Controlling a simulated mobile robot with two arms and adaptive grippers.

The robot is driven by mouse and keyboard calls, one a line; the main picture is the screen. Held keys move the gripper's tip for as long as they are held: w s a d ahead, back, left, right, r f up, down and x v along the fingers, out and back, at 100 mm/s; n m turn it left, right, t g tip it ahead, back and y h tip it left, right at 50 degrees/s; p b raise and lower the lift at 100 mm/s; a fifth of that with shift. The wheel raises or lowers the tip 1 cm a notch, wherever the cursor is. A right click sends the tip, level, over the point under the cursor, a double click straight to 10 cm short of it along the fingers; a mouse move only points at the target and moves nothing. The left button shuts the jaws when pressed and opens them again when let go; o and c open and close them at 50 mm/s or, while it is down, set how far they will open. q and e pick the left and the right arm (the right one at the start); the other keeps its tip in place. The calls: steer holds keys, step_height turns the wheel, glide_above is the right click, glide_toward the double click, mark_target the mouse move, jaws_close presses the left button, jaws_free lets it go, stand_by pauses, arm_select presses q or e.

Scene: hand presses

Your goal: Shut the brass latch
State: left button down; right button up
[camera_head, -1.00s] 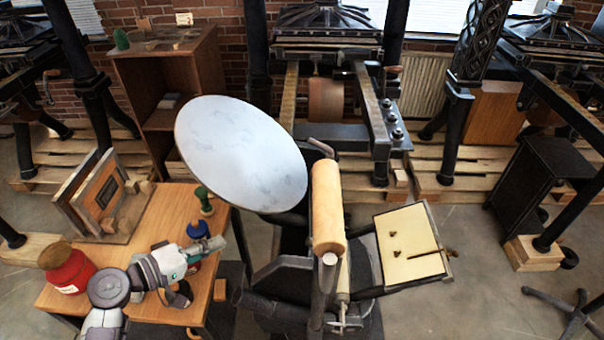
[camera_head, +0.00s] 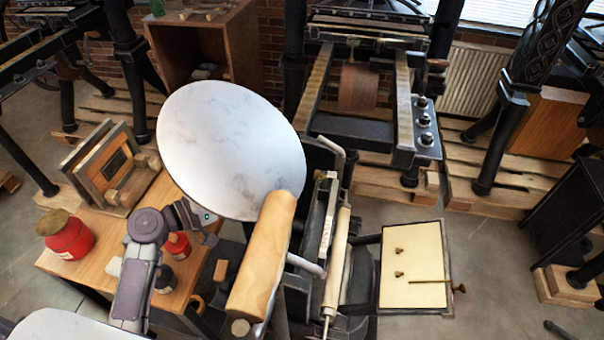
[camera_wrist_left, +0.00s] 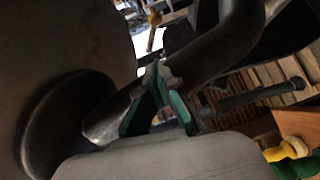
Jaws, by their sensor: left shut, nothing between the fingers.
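A thin brass rod with a knobbed end (camera_head: 435,283) lies across the lower part of a cream board (camera_head: 415,248) on the right of the press. Two small brass pegs (camera_head: 399,262) stand above it. I cannot tell whether this rod is the latch. My left gripper (camera_head: 208,228) is beside the round pale disc (camera_head: 228,150), far left of the rod; its fingers are hard to make out there. In the left wrist view its green fingers (camera_wrist_left: 156,82) are shut and empty, close to a dark bar (camera_wrist_left: 215,45). My right gripper is not in view.
A wooden table (camera_head: 95,255) with a red jar (camera_head: 67,236) is at left. Open floor (camera_head: 500,260) lies right of the board.

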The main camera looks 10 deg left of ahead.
arm_select(q)
steer(key=p+x, duration=0.1)
steer(key=x, duration=0.3)
steer(key=s+d+p+x, duration=0.1)
steer(key=p+x, duration=0.1)
steer(key=x, duration=0.2)
steer(key=s+d+p+x, duration=0.1)
steer(key=p+x, duration=0.1)
steer(key=x, duration=0.3)
steer(key=shift+w+d+f, duration=0.1)
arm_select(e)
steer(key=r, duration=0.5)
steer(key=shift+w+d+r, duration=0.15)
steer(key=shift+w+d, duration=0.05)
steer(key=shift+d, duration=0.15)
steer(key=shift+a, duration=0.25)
